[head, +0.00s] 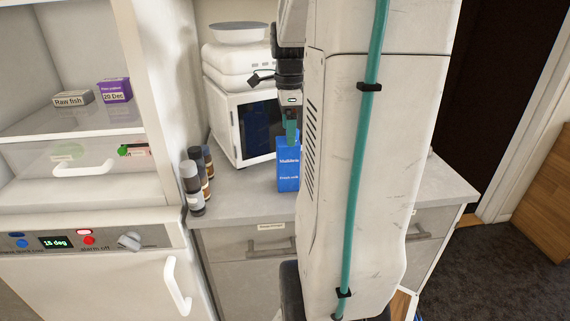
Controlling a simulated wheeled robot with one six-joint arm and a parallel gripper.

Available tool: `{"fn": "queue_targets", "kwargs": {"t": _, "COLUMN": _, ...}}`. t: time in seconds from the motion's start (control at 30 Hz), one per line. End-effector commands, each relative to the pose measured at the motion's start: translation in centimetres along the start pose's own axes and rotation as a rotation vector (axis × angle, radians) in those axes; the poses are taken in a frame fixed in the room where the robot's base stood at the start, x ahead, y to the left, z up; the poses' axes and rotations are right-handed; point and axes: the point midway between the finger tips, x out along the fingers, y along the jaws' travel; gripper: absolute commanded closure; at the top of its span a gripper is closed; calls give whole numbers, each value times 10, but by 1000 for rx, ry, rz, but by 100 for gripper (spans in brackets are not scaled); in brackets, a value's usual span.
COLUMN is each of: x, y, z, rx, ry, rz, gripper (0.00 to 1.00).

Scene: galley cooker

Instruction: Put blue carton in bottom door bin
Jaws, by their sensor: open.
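The blue carton (287,176) stands upright on the grey worktop, in front of the white microwave-like appliance, its right edge close to my column in the picture. My gripper (291,137) points down at the carton's top, with teal fingers. The gripper is open; whether the fingers touch the carton or straddle it I cannot tell. The fridge (75,230) is on the left, with its upper compartment showing. I cannot make out a bottom door bin in this view.
A raw fish box (73,98) and a purple box (115,90) sit on the fridge shelf. The white appliance (240,125) is behind the carton. My column hides much of the worktop's right side.

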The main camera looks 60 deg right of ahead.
Motion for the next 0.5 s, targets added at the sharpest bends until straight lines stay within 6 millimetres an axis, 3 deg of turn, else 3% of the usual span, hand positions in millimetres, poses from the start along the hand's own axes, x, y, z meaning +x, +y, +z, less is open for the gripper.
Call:
{"fn": "queue_targets", "kwargs": {"t": 0.3, "x": 44, "y": -3, "z": 1, "rx": -3, "ry": 0, "rz": 5, "gripper": 18}}
{"fn": "queue_targets", "kwargs": {"t": 0.5, "x": 62, "y": -3, "z": 1, "rx": -4, "ry": 0, "rz": 2, "gripper": 18}}
